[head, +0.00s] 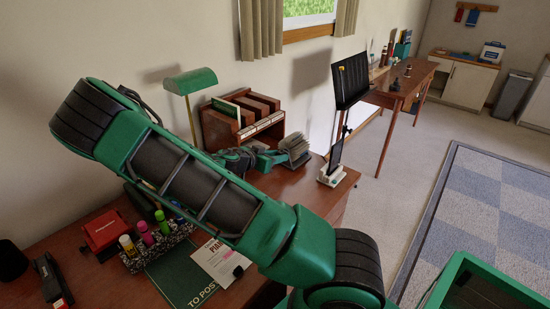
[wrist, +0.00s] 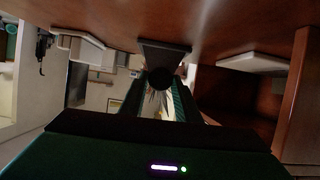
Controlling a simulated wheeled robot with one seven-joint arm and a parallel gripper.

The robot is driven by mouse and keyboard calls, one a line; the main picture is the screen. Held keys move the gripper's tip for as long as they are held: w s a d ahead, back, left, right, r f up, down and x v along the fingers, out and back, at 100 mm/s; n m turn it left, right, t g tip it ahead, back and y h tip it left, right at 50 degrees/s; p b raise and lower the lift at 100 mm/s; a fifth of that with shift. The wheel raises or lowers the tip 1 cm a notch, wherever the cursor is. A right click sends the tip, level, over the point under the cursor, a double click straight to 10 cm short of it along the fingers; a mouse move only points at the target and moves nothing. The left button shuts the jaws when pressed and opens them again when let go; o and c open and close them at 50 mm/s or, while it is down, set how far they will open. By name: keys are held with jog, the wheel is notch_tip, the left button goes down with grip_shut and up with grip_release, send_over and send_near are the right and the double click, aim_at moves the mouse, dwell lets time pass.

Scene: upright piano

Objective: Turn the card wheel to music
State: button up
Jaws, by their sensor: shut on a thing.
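The card wheel (head: 295,146), a rotary file with a fan of pale cards, stands on the wooden desk beside the wooden organizer. My gripper (head: 279,157) reaches it from the left, partly hidden by my arm. In the wrist view my gripper (wrist: 160,92) is shut on a dark round knob (wrist: 160,77) in front of a dark base (wrist: 165,54); the knob appears to belong to the card wheel. Pale card edges show between the fingers. I cannot read any label on the cards.
The wooden organizer (head: 215,128) stands behind my gripper, with a green lamp (head: 190,82) to its left. A tablet on a white stand (head: 331,178) is to the right of the wheel.

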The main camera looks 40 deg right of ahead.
jog(key=shift+w, duration=0.15)
jog(key=n, duration=0.1)
jog(key=n+g, duration=0.1)
jog(key=shift+w+n+g, duration=0.2)
jog(key=shift+n+g, duration=0.1)
jog(key=shift+w+a+f+n+g+h, duration=0.15)
jog(key=shift+n+g+h, duration=0.35)
jog(key=shift+n+g, duration=0.5)
jog(key=shift+w+n, duration=0.1)
jog(key=shift+n, duration=0.2)
jog(key=o, duration=1)
jog(key=v, duration=1)
jog(key=shift+a, duration=0.4)
